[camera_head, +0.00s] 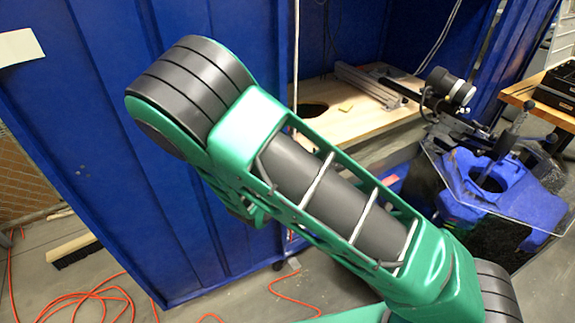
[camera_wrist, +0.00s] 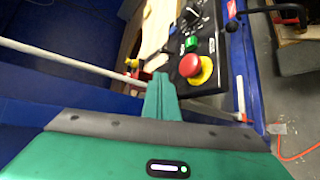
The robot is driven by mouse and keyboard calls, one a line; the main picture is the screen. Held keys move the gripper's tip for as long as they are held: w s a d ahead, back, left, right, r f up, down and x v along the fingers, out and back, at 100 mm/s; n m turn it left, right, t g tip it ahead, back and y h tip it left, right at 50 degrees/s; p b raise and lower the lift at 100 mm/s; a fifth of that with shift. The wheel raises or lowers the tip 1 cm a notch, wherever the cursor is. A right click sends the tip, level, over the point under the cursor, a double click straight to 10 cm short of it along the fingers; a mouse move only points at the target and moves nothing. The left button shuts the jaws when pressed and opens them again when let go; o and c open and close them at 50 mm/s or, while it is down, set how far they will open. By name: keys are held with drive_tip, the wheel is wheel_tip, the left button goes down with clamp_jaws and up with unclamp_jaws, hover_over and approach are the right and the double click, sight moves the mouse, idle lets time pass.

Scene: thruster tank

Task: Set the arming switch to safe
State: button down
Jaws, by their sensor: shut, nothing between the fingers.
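In the wrist view a dark control panel (camera_wrist: 208,42) stands just beyond my gripper (camera_wrist: 160,80). It carries a red mushroom button (camera_wrist: 190,65) on a yellow base, a green button (camera_wrist: 191,44) and a black rotary knob (camera_wrist: 192,16) near the top edge. The knob may be the arming switch; its labels and setting are too small to read. My gripper's fingers are together and empty, pointing toward the panel, left of and below the red button. They appear apart from it. In the head view my arm fills the middle; the panel and gripper cannot be made out.
A pale rail (camera_wrist: 70,62) crosses the wrist view at left. A wooden bench top (camera_head: 340,125) sits inside the blue enclosure (camera_head: 90,90). A blue thruster rig (camera_head: 480,180) with a clear plate stands at right. Orange cable (camera_head: 90,297) lies on the floor.

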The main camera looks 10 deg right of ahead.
drive_tip(key=shift+w+a, duration=0.1)
drive_tip(key=shift+r, duration=0.15)
drive_tip(key=shift+r, duration=0.7)
drive_tip(key=w+a+r+v, duration=0.1)
drive_tip(key=r+v, duration=0.1)
drive_tip(key=v, duration=1.1)
drive_tip(key=shift+r, duration=0.3)
drive_tip(key=shift+w, duration=0.1)
